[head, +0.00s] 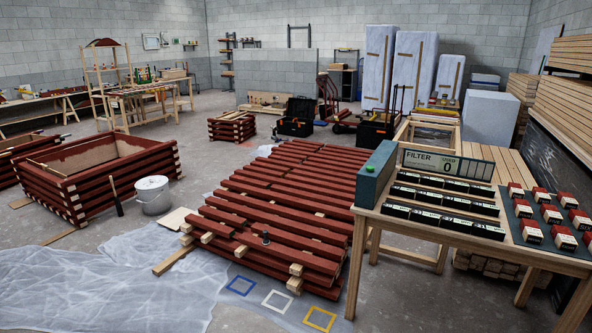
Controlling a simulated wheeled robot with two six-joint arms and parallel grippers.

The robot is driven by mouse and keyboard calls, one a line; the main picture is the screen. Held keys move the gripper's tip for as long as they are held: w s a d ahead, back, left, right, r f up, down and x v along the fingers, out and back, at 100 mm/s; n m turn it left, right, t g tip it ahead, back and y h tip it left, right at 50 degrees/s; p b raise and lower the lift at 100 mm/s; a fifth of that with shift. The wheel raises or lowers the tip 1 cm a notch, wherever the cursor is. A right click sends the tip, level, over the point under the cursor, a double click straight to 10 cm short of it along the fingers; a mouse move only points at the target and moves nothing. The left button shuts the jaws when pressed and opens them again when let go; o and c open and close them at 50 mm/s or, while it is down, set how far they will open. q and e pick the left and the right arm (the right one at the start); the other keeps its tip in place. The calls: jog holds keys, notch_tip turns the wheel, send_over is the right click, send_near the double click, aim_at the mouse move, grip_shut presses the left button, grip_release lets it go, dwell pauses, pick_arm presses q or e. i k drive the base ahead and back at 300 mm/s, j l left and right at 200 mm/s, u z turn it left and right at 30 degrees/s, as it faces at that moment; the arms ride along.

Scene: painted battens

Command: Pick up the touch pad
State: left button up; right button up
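I cannot tell for sure which thing is the touch pad. A small dark object (265,237) stands on the near end of the stack of red-brown battens (290,205); it is too small to identify. A sign (447,164) reading FILTER and 0 stands behind the black boxes. Neither of my grippers is in view.
Clear plastic sheeting (110,278) covers the floor at the front left. Blue, white and yellow square outlines (320,318) lie in front of the battens. A white bucket (153,195) stands beside a red-brown planter box (95,175). Bare floor shows around 215,165's workspace behind the bucket.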

aim_at(265, 242)
jog(key=i+j+u, duration=0.2)
jog(key=i+u, duration=0.15)
jog(key=i, duration=0.35)
jog(key=i+u, duration=0.35)
jog(key=i, duration=0.35)
jog(key=i+l+u, duration=0.2)
jog(key=i+u, duration=0.15)
jog(key=i, duration=0.35)
jog(key=i+j+z, duration=0.45)
jog(key=i, duration=0.35)
jog(key=i+j+z, duration=0.45)
jog(key=i, duration=0.3)
jog(key=i+j+z, duration=0.35)
jog(key=j+z, duration=0.15)
jog(key=i+j+z, duration=0.2)
jog(key=j, duration=0.15)
jog(key=i+j+z, duration=0.1)
jog(key=j+z, duration=0.15)
